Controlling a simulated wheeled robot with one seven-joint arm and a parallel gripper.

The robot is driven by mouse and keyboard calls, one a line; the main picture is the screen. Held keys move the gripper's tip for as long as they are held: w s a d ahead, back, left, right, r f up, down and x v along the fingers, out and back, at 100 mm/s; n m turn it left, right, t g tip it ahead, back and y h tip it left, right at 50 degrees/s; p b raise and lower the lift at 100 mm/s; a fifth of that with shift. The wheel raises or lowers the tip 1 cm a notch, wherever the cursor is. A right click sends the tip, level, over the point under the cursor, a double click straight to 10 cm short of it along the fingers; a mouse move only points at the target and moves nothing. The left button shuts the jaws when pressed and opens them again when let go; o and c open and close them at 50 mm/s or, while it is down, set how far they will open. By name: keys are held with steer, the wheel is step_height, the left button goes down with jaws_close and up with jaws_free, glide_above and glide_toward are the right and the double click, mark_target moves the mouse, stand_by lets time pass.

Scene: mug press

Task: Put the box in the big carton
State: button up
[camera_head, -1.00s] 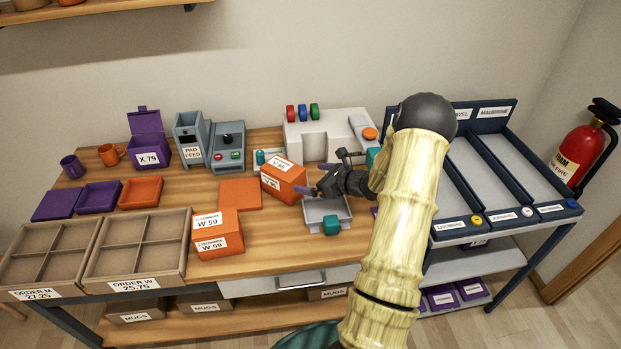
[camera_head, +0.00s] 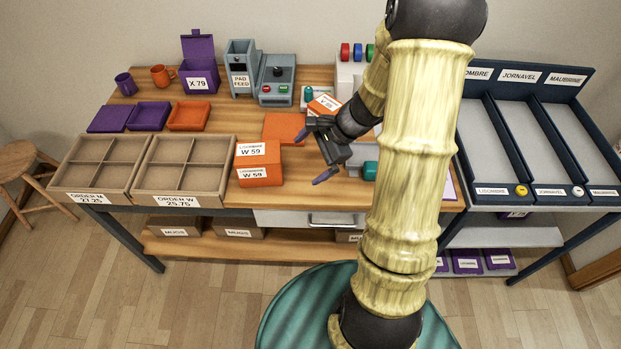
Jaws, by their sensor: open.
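An orange box labelled W 59 (camera_head: 258,175) stands on the wooden bench, with labels on its top and front. A second orange box (camera_head: 325,104) stands behind my gripper and is partly hidden. Two brown divided cartons stand at the left front, ORDER M (camera_head: 87,198) and ORDER W (camera_head: 162,201). They look similar in size, so I cannot tell which is the big one. Their compartments look empty. My gripper (camera_head: 312,156) is open and empty, its purple-tipped fingers apart. It is right of the W 59 box, not touching it.
A flat orange piece (camera_head: 278,124) lies behind the W 59 box. Purple trays (camera_head: 149,117) and an orange tray (camera_head: 189,116) lie behind the cartons. A pad feed machine (camera_head: 241,66) stands at the back. A blue sorting rack (camera_head: 480,150) is right. My arm hides part of the bench.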

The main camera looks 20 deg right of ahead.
steer(key=s+a+r+n+h, duration=0.2)
steer(key=s+n, duration=0.3)
steer(key=n, duration=0.3)
steer(key=s+a+r+n+h, duration=0.3)
steer(key=s+n, duration=0.3)
steer(key=n, duration=0.2)
steer(key=shift+s+r+n+h, duration=0.3)
steer(key=shift+r+h, duration=0.3)
steer(key=shift+r, duration=0.15)
steer(key=shift+c, duration=0.4)
